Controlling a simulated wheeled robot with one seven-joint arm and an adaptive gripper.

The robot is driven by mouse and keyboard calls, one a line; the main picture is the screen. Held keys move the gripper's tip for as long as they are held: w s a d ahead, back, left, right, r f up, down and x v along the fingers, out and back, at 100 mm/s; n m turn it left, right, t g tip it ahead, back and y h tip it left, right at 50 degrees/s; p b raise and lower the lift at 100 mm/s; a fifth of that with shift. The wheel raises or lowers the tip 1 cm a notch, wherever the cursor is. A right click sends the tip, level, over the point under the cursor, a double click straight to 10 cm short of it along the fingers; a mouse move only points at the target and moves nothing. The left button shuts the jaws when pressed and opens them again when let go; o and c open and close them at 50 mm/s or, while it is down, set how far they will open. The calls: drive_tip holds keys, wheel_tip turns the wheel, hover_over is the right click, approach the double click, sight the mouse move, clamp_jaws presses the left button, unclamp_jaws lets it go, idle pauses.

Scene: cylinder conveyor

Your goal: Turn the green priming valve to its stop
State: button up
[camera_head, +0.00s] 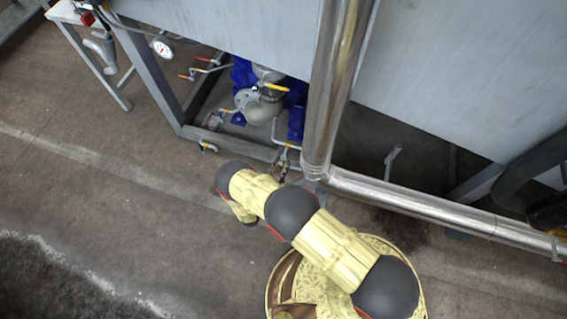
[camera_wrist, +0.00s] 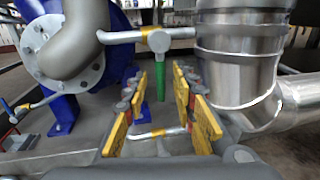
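The green priming valve shows in the wrist view as a green handle (camera_wrist: 160,82) hanging straight down from a grey valve body (camera_wrist: 159,41) on a horizontal pipe. My gripper (camera_wrist: 160,96) is open, its yellow-padded fingers spread to the left and right. The green handle appears in the gap between the fingertips, with no visible contact on either side. How deep it lies between them I cannot tell. In the head view I cannot make out the green handle or my fingers; my yellow and black arm reaches toward the pipework.
A thick steel pipe (camera_wrist: 238,60) stands close right of the valve, and a blue pump (camera_wrist: 95,75) with a grey flange is at left. A lower pipe with a yellow band (camera_wrist: 158,134) crosses beneath the fingers. A large metal tank (camera_head: 450,70) overhangs the area.

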drive_tip(key=shift+x, duration=0.9)
drive_tip(key=c, duration=0.3)
drive_tip(key=c, duration=0.4)
clamp_jaws()
